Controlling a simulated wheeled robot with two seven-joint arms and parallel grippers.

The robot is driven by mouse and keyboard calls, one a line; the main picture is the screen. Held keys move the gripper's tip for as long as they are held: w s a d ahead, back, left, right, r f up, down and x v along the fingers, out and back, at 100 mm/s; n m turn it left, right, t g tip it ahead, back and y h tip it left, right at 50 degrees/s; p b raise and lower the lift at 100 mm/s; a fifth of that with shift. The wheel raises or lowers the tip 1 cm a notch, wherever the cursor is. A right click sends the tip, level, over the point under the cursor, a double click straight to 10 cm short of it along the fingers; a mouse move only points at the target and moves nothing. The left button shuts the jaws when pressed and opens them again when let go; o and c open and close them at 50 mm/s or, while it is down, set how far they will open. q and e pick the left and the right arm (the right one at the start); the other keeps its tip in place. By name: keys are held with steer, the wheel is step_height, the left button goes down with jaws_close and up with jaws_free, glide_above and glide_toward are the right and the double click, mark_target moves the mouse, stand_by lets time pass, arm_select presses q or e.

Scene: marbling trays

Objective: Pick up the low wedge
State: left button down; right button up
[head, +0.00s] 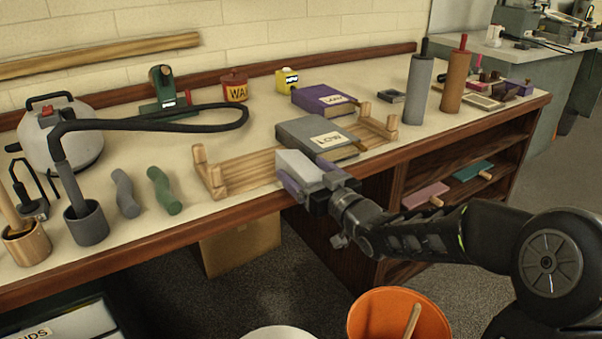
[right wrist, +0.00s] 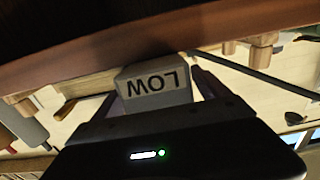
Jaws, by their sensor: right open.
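The low wedge (right wrist: 155,88), a pale grey block, shows its "LOW" label upside down in the right wrist view. It also appears in the head view as a light grey block (head: 297,163) at the bench's front edge. My right gripper (head: 305,183) is open at the front of the bench, at the wedge. In the right wrist view its dark fingers (right wrist: 158,94) stand on either side of the wedge; whether they touch it I cannot tell. My left gripper is not in view.
A wooden rack (head: 240,172) lies behind, with a labelled grey block (head: 300,132) on it. A labelled purple block (head: 318,96) is farther back. An orange bucket (head: 375,318) stands below on the floor.

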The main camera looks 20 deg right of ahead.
steer(key=shift+c, duration=0.4)
steer(key=c, duration=1.5)
